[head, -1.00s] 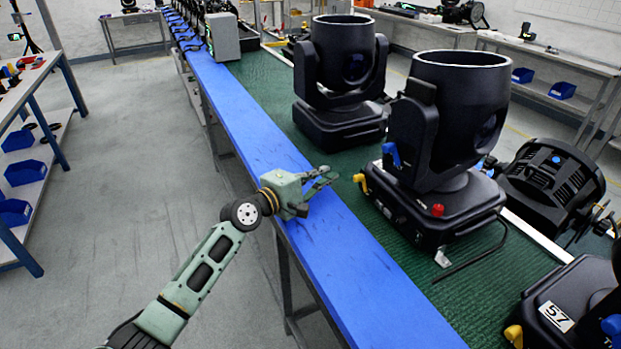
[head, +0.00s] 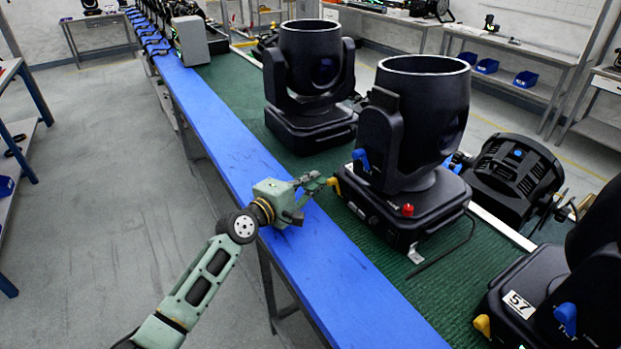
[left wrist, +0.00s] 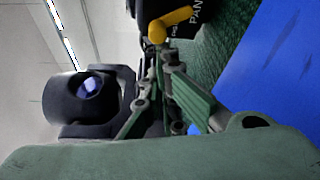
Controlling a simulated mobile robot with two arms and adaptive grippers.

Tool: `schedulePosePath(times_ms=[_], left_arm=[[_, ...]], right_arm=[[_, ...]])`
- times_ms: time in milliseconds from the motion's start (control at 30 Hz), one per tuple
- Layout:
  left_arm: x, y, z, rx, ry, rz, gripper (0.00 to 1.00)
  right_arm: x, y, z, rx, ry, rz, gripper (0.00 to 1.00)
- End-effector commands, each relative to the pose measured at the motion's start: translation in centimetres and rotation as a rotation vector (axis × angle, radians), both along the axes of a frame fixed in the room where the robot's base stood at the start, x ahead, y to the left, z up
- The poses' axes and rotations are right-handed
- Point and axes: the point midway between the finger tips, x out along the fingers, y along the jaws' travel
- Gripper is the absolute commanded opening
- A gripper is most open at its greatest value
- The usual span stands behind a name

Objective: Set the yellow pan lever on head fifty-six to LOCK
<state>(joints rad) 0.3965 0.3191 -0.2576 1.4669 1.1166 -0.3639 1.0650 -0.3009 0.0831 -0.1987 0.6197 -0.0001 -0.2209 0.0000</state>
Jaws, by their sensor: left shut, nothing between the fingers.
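A black moving head (head: 415,130) stands on the green mat, right of the blue strip; I cannot read its number. Its yellow pan lever (head: 333,186) sticks out from the left corner of its base. In the left wrist view the yellow lever (left wrist: 172,22) is at top centre, beside white "PAN" lettering (left wrist: 196,12); a LOCK mark is not readable. My left gripper (head: 322,183) is shut and empty, its fingertips just left of the lever. In the left wrist view its fingers (left wrist: 158,78) point at the lever; contact cannot be told. My right gripper is out of view.
The same head has a blue lever (head: 361,159) and a red knob (head: 408,210). Another head (head: 311,85) stands behind it. A head labelled 57 (head: 520,304) is at front right. The blue strip (head: 335,275) in front is clear.

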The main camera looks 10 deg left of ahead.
Motion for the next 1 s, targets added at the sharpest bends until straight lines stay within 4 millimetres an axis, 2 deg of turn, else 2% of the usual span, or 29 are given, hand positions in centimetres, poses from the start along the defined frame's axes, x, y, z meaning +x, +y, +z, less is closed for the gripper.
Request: schedulePosePath(times_ms=[667,867,1000], left_arm=[[-0.2,-0.3,0.5,0.082,-0.083,-0.001,0.0],[-0.4,-0.5,0.8,0.147,-0.149,-0.001,0.0],[-0.7,-0.8,1.1,0.225,-0.226,-0.002,0.0]], right_arm=[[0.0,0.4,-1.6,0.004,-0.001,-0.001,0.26],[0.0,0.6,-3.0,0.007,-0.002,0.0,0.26],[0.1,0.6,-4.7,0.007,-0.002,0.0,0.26]])
